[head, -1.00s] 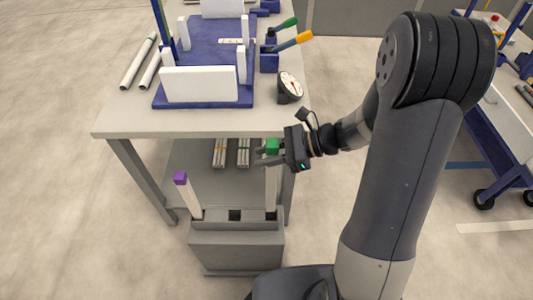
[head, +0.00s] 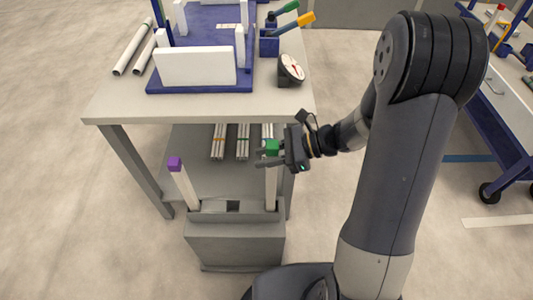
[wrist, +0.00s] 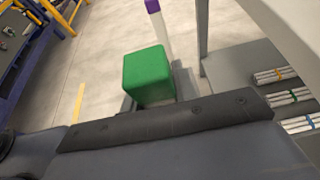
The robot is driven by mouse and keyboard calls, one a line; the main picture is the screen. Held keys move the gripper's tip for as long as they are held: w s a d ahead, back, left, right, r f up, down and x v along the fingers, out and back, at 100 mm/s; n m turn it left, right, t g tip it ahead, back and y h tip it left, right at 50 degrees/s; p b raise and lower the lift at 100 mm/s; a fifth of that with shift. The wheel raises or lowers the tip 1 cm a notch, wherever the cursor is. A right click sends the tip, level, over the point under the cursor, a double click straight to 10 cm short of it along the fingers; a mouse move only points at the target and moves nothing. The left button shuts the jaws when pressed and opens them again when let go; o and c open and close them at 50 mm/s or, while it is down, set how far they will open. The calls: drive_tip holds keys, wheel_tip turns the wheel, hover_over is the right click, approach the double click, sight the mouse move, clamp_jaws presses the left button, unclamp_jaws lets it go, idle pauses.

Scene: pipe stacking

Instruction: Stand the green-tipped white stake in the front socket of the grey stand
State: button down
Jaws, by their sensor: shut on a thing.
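The white stake (head: 271,188) with the green tip (head: 272,147) stands about upright at the right end of the grey stand (head: 235,243). My gripper (head: 268,154) is shut on it just at the green tip. The green tip (wrist: 148,74) also fills the middle of the wrist view. The stake's lower end meets the stand's top at the right; I cannot tell how deep it sits. A purple-tipped white stake (head: 183,185) leans in the left socket. A dark middle socket (head: 233,206) is empty.
A blue cart (head: 500,130) is at the right. Floor is clear at the left.

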sight(267, 169)
drive_tip(key=shift+f+b, duration=1.9)
drive_tip(key=shift+f, duration=0.85)
drive_tip(key=c, duration=1)
unclamp_jaws()
drive_tip(key=shift+c, duration=0.2)
drive_tip(key=p+v, duration=0.1)
drive_tip(key=v, duration=1)
drive_tip(key=shift+p, duration=0.3)
drive_tip(key=shift+a+f, duration=0.1)
drive_tip(key=a+f, duration=0.1)
drive_tip(key=a, duration=0.9)
drive_tip(key=shift+w+p, duration=0.15)
drive_tip(key=shift+p, duration=0.15)
